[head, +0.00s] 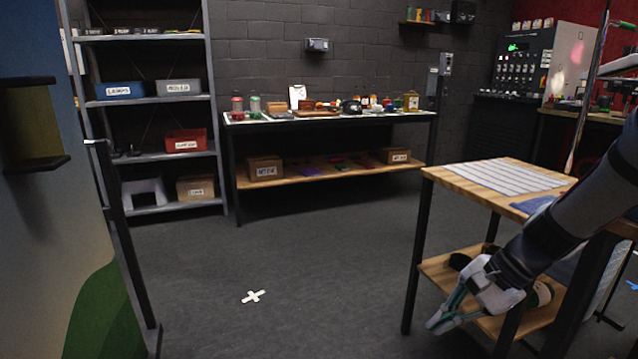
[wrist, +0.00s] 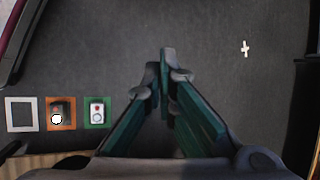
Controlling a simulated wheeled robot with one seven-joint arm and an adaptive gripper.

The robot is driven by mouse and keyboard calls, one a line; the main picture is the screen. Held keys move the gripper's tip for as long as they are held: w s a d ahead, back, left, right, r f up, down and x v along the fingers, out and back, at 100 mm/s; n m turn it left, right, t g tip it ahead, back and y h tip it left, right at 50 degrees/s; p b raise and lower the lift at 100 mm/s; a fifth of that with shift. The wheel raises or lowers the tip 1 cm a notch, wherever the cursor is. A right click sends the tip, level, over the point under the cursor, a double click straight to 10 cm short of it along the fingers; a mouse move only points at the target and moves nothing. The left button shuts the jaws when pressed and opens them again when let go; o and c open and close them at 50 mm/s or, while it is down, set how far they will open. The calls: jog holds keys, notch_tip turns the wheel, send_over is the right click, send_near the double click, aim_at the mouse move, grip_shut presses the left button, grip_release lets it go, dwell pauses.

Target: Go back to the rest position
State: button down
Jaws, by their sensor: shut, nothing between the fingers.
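My gripper (head: 438,324) hangs low at the right of the head view, beside the wooden table (head: 470,183), angled down and to the left over the floor. In the wrist view its two green fingers (wrist: 164,62) come together at the tips and hold nothing. In the wrist view, lower left, a row of squares shows: a white-framed one (wrist: 20,113), an orange one with a white round spot (wrist: 61,113), and a green one with a white unit bearing a red spot (wrist: 97,112).
A white cross (head: 253,297) marks the open dark floor (head: 330,270). A grey shelf (head: 150,103) with boxes stands at the left. A long workbench (head: 330,180) with jars and boxes stands at the back wall. A dark post (head: 125,240) rises at the near left.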

jog(key=s+a+r+n+g+h, duration=0.1)
jog(key=s+a+r+n, duration=0.25)
jog(key=s, duration=0.35)
jog(key=s+a+r+n+g+h, duration=0.1)
jog(key=s+a+r+n+h, duration=0.15)
jog(key=s+r, duration=0.3)
jog(key=s+d+r+n+h, duration=0.1)
jog(key=s+n, duration=0.2)
jog(key=s, duration=0.6)
jog(key=s+d+r+n+h, duration=0.2)
jog(key=s+n, duration=0.1)
jog(key=s, duration=0.6)
notch_tip(320, 180, up, 31)
jog(key=t+p, duration=0.4)
jog(key=p, duration=2.6)
jog(key=shift+w+d+r+t+p, duration=0.15)
jog(key=shift+w+t+p, duration=0.15)
jog(key=shift+t, duration=0.1)
